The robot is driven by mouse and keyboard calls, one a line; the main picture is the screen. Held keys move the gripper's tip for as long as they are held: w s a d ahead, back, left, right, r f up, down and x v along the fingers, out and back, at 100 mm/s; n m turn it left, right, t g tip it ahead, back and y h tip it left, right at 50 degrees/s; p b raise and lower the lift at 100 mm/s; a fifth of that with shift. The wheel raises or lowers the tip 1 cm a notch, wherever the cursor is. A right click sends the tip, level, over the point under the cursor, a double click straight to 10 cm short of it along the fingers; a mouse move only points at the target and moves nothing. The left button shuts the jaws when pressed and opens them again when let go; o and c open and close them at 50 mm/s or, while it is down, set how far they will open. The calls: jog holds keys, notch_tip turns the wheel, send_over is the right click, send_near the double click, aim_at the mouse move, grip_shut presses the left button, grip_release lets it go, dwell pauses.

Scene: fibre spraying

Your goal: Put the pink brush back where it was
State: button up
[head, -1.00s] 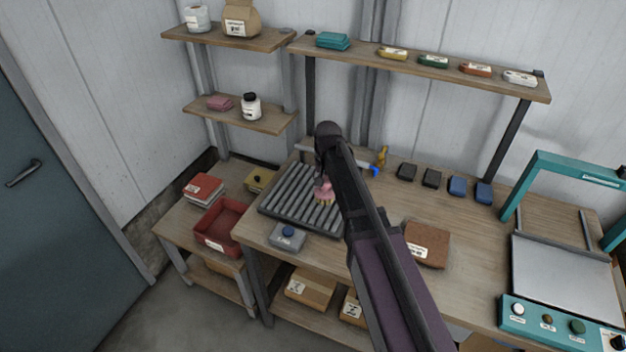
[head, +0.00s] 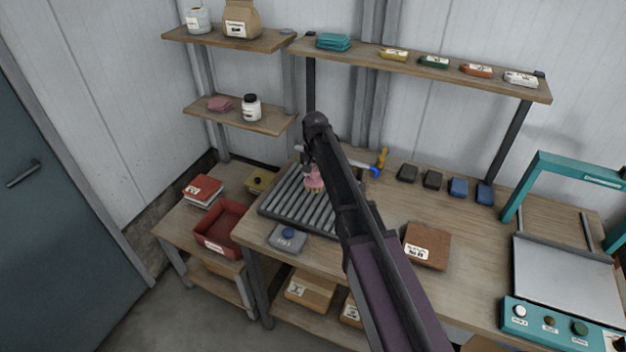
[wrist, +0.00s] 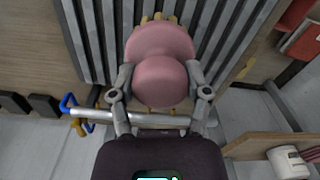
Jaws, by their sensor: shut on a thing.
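The pink brush (head: 314,178) has a round pink knob and pale tan bristles. It is at the far part of the dark ribbed rack (head: 288,206) on the workbench. My gripper (head: 310,163) is shut on it from above. In the wrist view the brush (wrist: 160,62) sits between the two fingers of my gripper (wrist: 160,88), with the rack's slats (wrist: 103,40) below it. I cannot tell whether the bristles touch the slats.
A rail with blue and yellow hooks (head: 376,171) runs behind the rack. A grey box with a blue knob (head: 288,237) stands at its front. Dark and blue blocks (head: 432,179) line the bench back. A brown block (head: 427,246) lies right of my arm.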

aim_at(314, 179)
jog(key=shift+w+a+f+b, duration=0.15)
jog(key=shift+w+f+b, duration=0.15)
jog(key=shift+f, duration=0.05)
jog(key=shift+f+b, duration=1.45)
jog(key=shift+b, duration=0.05)
jog(key=shift+f, duration=0.15)
jog(key=o, duration=1.1)
jog(key=shift+r, duration=0.2)
notch_tip(314, 179, up, 12)
jog(key=p, duration=1.2)
jog(key=shift+s, duration=0.1)
